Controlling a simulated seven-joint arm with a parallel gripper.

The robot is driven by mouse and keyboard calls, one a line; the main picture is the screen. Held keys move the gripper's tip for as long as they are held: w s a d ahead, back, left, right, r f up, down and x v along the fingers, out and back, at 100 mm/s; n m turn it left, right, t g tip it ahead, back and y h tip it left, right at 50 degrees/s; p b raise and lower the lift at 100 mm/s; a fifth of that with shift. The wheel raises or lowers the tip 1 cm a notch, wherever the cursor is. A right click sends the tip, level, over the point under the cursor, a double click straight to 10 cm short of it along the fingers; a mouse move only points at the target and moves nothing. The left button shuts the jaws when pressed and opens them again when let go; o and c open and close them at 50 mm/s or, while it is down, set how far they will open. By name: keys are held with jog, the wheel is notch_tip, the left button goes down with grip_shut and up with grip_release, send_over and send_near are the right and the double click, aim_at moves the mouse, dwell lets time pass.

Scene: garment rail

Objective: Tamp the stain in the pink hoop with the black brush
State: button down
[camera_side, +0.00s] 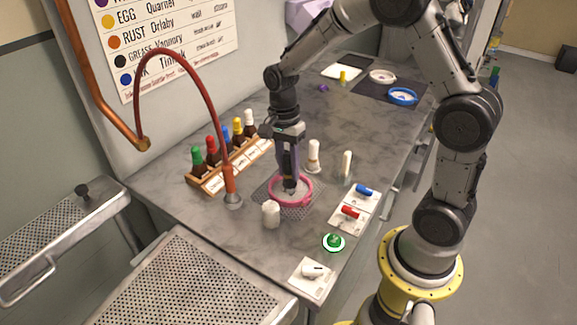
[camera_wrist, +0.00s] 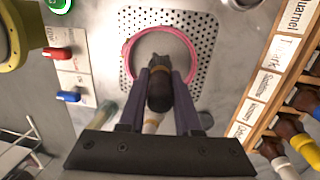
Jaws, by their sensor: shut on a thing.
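The pink hoop (camera_side: 291,203) lies on a perforated metal plate on the grey counter; it also shows in the wrist view (camera_wrist: 128,56). Pale cloth (camera_wrist: 162,44) fills the hoop. I cannot make out a stain on it. My gripper (camera_side: 289,178) points down over the hoop, shut on the black brush (camera_wrist: 160,90). In the wrist view the brush sits between my two fingers, with its dark end over the near part of the hoop. In the side view the brush end is at the cloth; I cannot tell whether it touches.
A wooden rack (camera_side: 235,170) of capped bottles stands left of the hoop. Cards with red and blue levers (camera_side: 352,212) and a green button (camera_side: 333,242) lie right.

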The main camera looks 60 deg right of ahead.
jog(key=shift+f, duration=0.8)
jog(key=shift+r, duration=0.9)
jog(key=shift+f, duration=0.1)
jog(key=shift+f, duration=0.8)
jog(key=shift+r, duration=0.1)
jog(key=shift+r, duration=0.8)
jog(key=shift+f, duration=0.1)
